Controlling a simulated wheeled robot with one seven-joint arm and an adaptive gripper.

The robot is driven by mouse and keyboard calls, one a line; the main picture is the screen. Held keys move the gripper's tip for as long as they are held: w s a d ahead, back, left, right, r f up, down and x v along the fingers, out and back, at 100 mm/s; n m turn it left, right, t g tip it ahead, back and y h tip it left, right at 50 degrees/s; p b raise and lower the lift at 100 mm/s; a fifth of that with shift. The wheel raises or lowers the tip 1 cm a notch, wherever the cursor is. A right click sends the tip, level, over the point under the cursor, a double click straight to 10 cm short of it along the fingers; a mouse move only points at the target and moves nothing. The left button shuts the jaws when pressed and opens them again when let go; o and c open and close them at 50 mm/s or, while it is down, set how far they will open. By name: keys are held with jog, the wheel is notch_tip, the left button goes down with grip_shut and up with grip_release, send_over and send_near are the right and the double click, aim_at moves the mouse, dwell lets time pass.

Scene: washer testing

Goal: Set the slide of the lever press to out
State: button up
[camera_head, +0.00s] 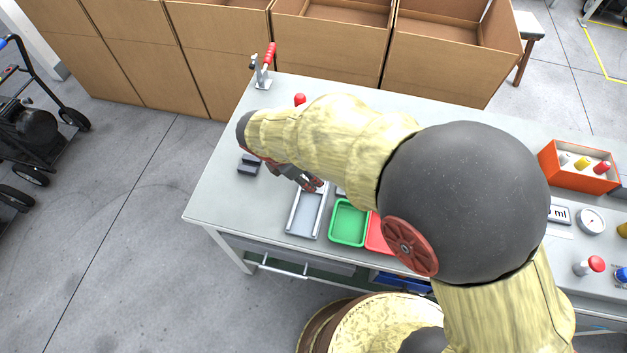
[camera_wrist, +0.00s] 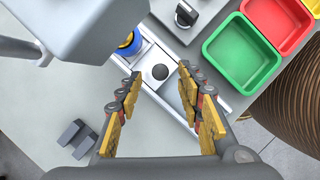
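In the wrist view, the lever press's grey head (camera_wrist: 95,22) fills the upper left. Below it, a pale rail (camera_wrist: 178,98) runs down to the right. A light slide block with a dark round knob (camera_wrist: 160,72) sits in the rail, close to the press; the rail's lower-right part looks empty. A blue and yellow cylinder (camera_wrist: 130,43) stands beside the knob on the press side. My gripper (camera_wrist: 160,78) is open, its fingers on either side of the knob in the picture; contact cannot be told. The rail (camera_head: 305,212) shows in the head view; my arm hides most of the press.
A green tray (camera_head: 348,223) and a red tray (camera_head: 377,236) lie right of the rail. Dark blocks (camera_head: 249,164) lie left. A red-handled clamp (camera_head: 264,68) stands at the back left. An orange box (camera_head: 580,167) stands far right. The table's left end is mostly clear.

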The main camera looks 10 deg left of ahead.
jog(key=b+x, duration=0.1)
jog(key=x, duration=0.3)
jog(key=shift+f, duration=0.25)
jog(key=shift+c, duration=0.7)
jog(key=c, duration=0.7)
grip_shut()
